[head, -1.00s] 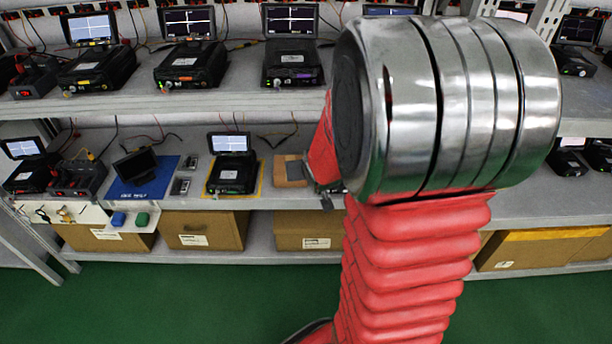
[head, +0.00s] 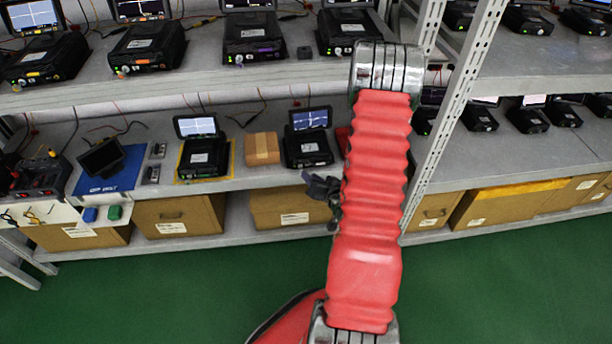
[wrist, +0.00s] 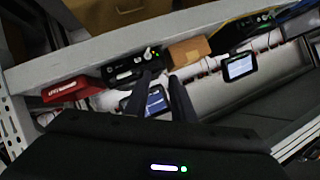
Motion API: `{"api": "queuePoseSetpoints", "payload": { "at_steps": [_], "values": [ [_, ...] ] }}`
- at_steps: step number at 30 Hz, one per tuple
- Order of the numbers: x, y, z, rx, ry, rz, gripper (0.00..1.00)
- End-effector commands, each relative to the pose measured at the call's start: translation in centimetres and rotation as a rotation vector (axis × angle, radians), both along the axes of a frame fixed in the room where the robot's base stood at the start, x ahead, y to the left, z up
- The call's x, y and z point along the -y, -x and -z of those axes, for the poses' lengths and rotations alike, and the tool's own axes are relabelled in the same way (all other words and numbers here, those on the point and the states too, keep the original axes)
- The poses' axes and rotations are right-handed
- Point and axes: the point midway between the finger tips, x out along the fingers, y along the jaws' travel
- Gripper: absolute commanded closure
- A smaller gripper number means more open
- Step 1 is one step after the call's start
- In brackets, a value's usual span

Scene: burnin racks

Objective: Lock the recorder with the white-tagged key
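Black recorders with lit screens stand on the shelves. One recorder (head: 307,150) is on the lower shelf, just left of my arm. In the wrist view, the recorder (wrist: 132,68) in front of my gripper has a small pale piece (wrist: 149,53) on its front; I cannot tell whether it is the white-tagged key. My gripper (head: 322,188) is in front of the lower shelf, just below and right of that recorder in the head view. In the wrist view, the dark fingers of my gripper (wrist: 158,80) are apart, with nothing visible between them, pointing at the recorder front.
A brown block (head: 262,149) stands left of that recorder, with another recorder (head: 202,157) on a yellow mat beyond it. A red box (wrist: 70,88) is on the other side. The upper shelf (head: 170,85) overhangs, and a perforated upright (head: 457,105) stands right of my arm.

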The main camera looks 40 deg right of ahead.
Motion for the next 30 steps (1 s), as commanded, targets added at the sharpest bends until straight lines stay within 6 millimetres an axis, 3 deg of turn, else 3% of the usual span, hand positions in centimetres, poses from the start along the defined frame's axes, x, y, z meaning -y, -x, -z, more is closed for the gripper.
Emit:
{"api": "queuePoseSetpoints", "payload": {
  "at_steps": [6,12,30],
  "values": [
    [0.3,3.0,3.3,0.123,-0.111,0.062,0.77],
    [0.1,4.8,4.6,0.207,-0.173,0.098,0.77],
    [0.3,4.3,4.9,0.224,-0.182,0.102,0.77]
  ]
}}
